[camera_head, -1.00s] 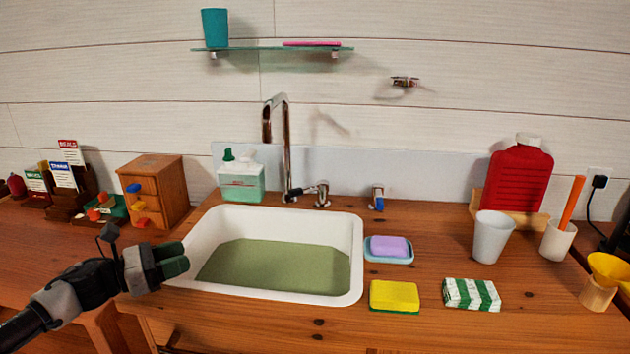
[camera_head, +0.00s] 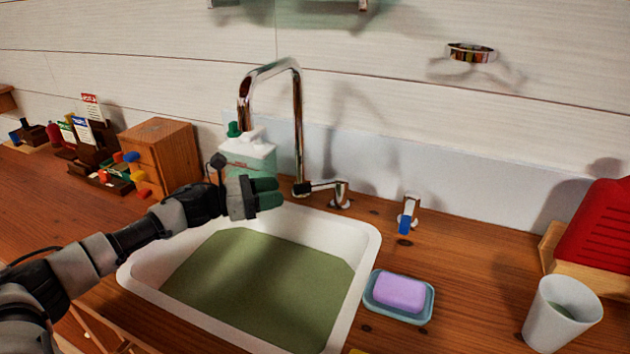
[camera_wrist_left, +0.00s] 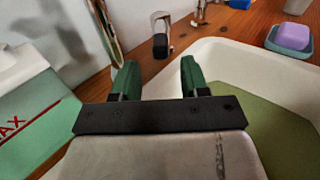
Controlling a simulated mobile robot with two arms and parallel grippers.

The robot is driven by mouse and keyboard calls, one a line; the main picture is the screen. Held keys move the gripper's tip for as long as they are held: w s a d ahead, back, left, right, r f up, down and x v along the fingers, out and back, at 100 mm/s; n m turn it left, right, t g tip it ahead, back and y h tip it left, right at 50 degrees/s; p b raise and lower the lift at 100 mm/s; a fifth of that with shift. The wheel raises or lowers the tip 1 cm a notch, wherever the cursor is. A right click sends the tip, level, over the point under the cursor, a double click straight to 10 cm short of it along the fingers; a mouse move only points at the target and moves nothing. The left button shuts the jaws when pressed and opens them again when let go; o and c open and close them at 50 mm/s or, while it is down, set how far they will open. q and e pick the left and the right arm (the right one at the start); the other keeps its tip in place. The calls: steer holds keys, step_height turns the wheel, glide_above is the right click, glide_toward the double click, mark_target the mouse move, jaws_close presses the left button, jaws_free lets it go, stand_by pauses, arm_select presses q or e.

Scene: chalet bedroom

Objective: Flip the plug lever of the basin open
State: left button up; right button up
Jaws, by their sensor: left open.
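The white basin (camera_head: 367,250) is sunk in the wooden counter and holds murky green water. Behind it, right of the tall chrome tap (camera_head: 299,130), is a chrome fitting with a black-tipped lever (camera_head: 338,195). Further right is a chrome fitting with a blue-tipped lever (camera_head: 405,222). No label shows which is the plug lever. My left gripper (camera_head: 268,193) is above the basin's back left edge, left of both levers and apart from them. In the left wrist view its green fingers (camera_wrist_left: 158,78) are spread and empty, with the black-tipped lever (camera_wrist_left: 161,42) beyond them.
A soap bottle (camera_head: 247,160) stands close behind my left gripper. A soap dish (camera_head: 425,310) with purple soap, a white cup (camera_head: 560,315) and a red object (camera_head: 600,225) are to the right. Wooden drawers (camera_head: 160,150) stand left.

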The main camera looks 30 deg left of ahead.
mark_target(309, 184)
arm_select(q)
steer(key=p+x, duration=0.1)
steer(key=x, duration=0.6)
steer(key=shift+w+d+r, duration=0.1)
steer(key=shift+w+d, duration=0.1)
steer(key=shift+d, duration=0.05)
steer(key=shift+w+d, duration=0.35)
steer(key=shift+w, duration=0.05)
arm_select(e)
steer(key=shift+s+d+f, duration=0.1)
steer(key=shift+s+d, duration=0.15)
steer(key=shift+s, duration=0.8)
steer(key=shift+s+d, duration=0.2)
steer(key=shift+s, duration=0.8)
arm_select(q)
jaws_close()
